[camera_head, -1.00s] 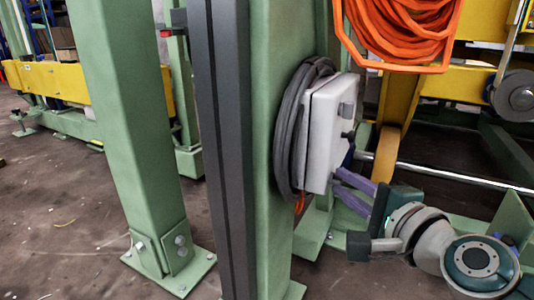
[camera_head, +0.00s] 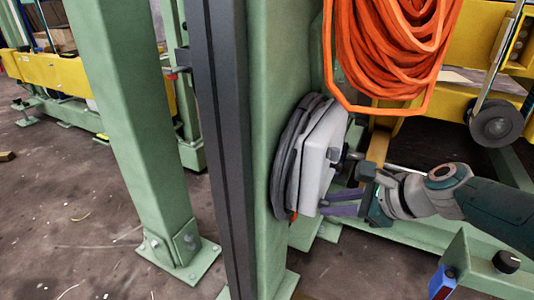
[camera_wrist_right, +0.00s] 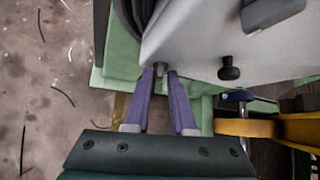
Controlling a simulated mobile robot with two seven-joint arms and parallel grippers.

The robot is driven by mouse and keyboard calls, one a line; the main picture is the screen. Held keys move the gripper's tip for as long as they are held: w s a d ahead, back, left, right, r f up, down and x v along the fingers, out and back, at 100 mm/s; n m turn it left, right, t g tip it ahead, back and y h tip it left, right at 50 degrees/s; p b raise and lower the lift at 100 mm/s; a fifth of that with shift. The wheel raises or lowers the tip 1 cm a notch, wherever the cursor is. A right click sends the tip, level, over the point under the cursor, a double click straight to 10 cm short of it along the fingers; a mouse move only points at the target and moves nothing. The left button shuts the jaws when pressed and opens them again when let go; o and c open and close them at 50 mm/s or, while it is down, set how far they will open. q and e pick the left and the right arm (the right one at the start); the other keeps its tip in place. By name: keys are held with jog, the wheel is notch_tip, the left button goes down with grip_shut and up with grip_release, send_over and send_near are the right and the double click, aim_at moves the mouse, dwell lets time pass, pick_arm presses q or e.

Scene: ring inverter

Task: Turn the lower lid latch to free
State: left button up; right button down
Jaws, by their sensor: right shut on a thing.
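The white box (camera_head: 319,150) is mounted on the green post, and its lid faces right in the head view. My right gripper (camera_head: 322,203) is at the lower part of the lid. In the right wrist view its purple fingers (camera_wrist_right: 160,76) are closed on a small dark latch (camera_wrist_right: 160,68) at the lid's edge, taken as the lower lid latch. The fingers largely cover it, so its turn angle is hard to tell. A dark round knob (camera_wrist_right: 229,70) sits apart from the fingers on the grey-white box (camera_wrist_right: 200,40). My left gripper is not in view.
A dark cable coil (camera_head: 287,155) hangs behind the box. A bundle of orange cable (camera_head: 392,50) hangs above my right arm. The green post (camera_head: 268,100) stands close to the left of the box. A yellow beam with a grey wheel (camera_head: 496,123) lies at right.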

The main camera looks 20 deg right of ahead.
jog(key=shift+w+d+m+g+y+b, duration=0.15)
jog(key=shift+m+g+y+b, duration=0.4)
jog(key=shift+b, duration=0.3)
jog(key=shift+w+d+m+g+y+b, duration=0.1)
jog(key=shift+m+g+y+b, duration=0.25)
jog(key=shift+g+y+b, duration=0.4)
jog(key=c, duration=0.9)
grip_release()
jog(key=shift+c, duration=0.2)
jog(key=shift+r, duration=0.15)
